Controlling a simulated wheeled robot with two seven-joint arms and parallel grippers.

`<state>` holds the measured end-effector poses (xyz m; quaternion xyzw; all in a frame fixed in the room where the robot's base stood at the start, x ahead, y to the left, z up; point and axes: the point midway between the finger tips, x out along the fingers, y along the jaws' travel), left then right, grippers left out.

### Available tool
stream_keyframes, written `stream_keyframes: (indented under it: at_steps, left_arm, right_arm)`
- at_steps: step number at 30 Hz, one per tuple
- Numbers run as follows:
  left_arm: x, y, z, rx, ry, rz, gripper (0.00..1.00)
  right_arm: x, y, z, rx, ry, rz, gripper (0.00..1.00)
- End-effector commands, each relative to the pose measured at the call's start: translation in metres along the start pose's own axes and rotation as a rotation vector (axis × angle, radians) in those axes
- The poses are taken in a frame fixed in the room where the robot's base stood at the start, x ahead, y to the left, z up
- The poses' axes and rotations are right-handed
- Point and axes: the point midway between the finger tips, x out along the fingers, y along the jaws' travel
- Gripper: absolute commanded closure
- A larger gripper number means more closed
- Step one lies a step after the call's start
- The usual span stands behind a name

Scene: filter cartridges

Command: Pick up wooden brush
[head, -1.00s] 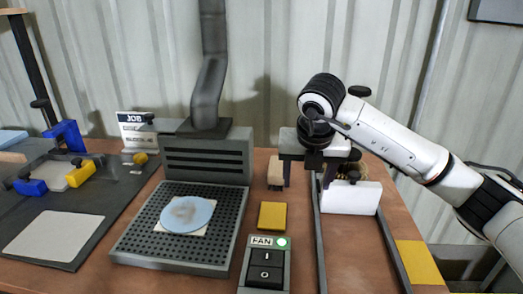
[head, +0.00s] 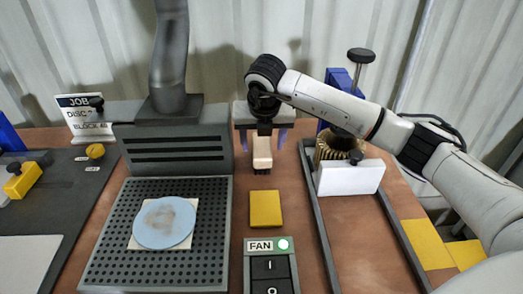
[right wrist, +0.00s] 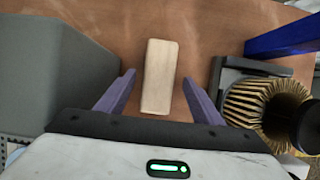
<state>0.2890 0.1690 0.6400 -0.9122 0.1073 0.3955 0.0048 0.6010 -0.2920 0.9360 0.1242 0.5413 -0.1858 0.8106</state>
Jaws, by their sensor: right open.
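The wooden brush (head: 262,150) is a small pale wood block with dark bristles low at its front. It stands on the brown bench between the grey fan box and the rail frame. In the right wrist view the brush (right wrist: 159,70) lies lengthwise between two purple fingers. My right gripper (head: 262,139) is open, with one finger on each side of the brush. Gaps show between the fingers and the wood in the right wrist view (right wrist: 158,84). The gripper's height over the bench is hard to tell. My left gripper is not in view.
The grey fan box (head: 180,145) stands left of the brush, and a pleated filter cartridge (head: 330,147) behind a white block (head: 350,178) stands right. A yellow pad (head: 265,208) and a fan switch (head: 270,265) lie in front. A blue disc (head: 164,222) rests on the perforated plate.

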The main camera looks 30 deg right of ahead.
Motion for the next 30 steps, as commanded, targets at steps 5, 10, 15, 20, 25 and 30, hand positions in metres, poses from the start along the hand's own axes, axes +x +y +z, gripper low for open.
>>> stream_keyframes:
  at_steps: [5,10,15,20,25,30]
  left_arm:
    - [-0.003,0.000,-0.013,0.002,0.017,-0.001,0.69]
    - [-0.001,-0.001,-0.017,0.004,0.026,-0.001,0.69]
    - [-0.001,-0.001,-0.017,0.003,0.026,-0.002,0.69]
    - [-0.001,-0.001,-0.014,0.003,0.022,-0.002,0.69]
    - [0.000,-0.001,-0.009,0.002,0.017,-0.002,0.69]
    - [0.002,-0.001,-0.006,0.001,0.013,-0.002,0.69]
  right_arm:
    - [0.023,0.001,0.001,-0.001,0.002,-0.002,0.39]
    - [0.028,0.002,0.001,-0.001,0.000,0.001,0.39]
    - [0.028,0.002,0.001,-0.001,0.000,0.001,0.39]
    - [0.029,0.002,0.001,-0.001,0.000,0.000,0.39]
    - [0.030,0.002,0.000,-0.001,0.000,0.000,0.39]
    - [0.032,0.002,0.000,-0.001,0.000,0.000,0.39]
